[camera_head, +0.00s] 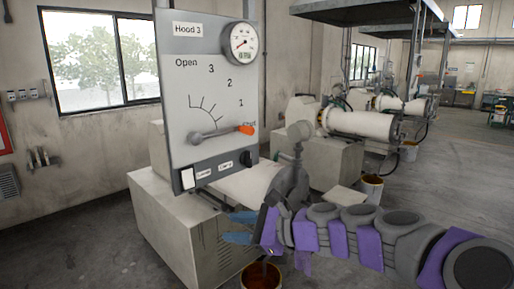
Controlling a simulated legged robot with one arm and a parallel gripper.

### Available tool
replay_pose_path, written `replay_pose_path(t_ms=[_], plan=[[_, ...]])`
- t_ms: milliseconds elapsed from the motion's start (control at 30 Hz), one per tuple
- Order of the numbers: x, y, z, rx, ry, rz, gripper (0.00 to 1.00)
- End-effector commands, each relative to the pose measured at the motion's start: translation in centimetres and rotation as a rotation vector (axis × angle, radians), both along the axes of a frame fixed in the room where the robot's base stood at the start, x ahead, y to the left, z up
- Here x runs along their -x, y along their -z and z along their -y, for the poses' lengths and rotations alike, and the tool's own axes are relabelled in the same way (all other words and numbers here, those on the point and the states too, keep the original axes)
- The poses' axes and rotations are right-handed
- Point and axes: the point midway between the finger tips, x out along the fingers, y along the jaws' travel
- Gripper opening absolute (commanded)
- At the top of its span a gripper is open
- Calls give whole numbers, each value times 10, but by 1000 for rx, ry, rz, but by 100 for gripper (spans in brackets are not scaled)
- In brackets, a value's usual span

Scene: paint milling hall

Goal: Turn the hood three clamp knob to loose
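The grey hood three panel (178,100) stands upright at centre left, labelled "Hood 3". A small black knob (246,158) sits at its lower right, beside two small dark labels (214,170) whose words are too small to read surely. Which way the knob points cannot be told. Above it a grey lever with an orange tip (246,130) points right, towards the low end of the scale. My gripper (238,228) is below the panel, apart from the knob, with its bluish fingers spread and nothing seen between them.
A round gauge (239,43) is at the panel's top right. A white plate (187,178) is at its lower left. A mill body (240,185) stands behind the panel. Buckets (262,276) stand on the floor below and at right (371,187). Open floor lies at right.

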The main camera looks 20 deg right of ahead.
Motion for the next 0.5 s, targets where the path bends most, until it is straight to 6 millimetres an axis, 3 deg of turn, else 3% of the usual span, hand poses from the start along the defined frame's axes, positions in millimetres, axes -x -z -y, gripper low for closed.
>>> replay_pose_path(t_ms=[33, 100, 233, 367, 500], plan=[[-10, -30, 42, -118, 106, -9, 39], [-18, -49, 92, -263, 222, -17, 39], [-21, -66, 166, -457, 366, -25, 39], [-20, -71, 199, -545, 426, -24, 39], [-28, -72, 196, -558, 431, -25, 39]])
